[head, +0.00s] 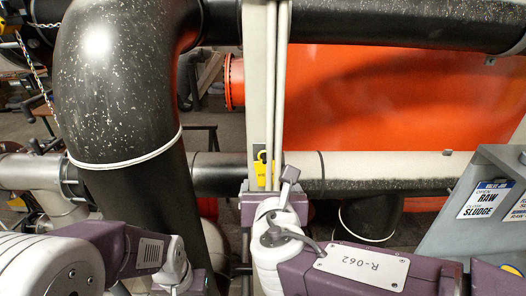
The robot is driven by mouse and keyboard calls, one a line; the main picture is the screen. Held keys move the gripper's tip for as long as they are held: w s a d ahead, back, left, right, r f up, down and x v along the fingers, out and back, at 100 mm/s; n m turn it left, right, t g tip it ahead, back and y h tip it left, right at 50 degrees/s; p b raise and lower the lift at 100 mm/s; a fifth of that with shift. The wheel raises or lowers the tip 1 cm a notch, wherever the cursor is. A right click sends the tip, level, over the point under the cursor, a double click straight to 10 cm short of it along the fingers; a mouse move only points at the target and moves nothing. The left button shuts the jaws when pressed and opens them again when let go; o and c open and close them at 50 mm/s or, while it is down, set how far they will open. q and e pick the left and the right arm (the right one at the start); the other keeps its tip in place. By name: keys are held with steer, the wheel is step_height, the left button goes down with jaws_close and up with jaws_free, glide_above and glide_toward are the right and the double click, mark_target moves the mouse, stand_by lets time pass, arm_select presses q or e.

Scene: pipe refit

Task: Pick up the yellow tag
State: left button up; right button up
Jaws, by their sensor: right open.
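The yellow tag (261,171) hangs in front of the pale vertical post, near the middle of the head view. It is small, with a hooked top, and its lower end is hidden behind my right gripper. My right gripper (267,185) is open, just below and around the tag's lower part in the picture. I cannot tell whether a finger touches the tag or how far apart they are in depth. My left arm shows at the lower left, but its fingers are not visible.
A thick black pipe (110,95) bends down at the left. A pale horizontal pipe (385,165) crosses behind the post (259,95), with a large orange tank (400,95) beyond. A grey panel (462,180) with a "RAW SLUDGE" label (486,199) stands at the right.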

mark_target(264, 172)
steer(key=x, duration=0.2)
steer(key=p+x, duration=0.1)
steer(key=x, duration=0.5)
steer(key=shift+w+a+p, duration=0.2)
steer(key=shift+a+p, duration=0.15)
steer(key=shift+a, duration=0.05)
steer(key=shift+w+a+f, duration=0.15)
steer(key=shift+w+f, duration=0.05)
steer(key=shift+w, duration=0.25)
steer(key=shift+s+r, duration=0.1)
steer(key=shift+s, duration=0.1)
steer(key=c, duration=1.4)
steer(key=shift+w, duration=0.1)
steer(key=shift+c, duration=0.8)
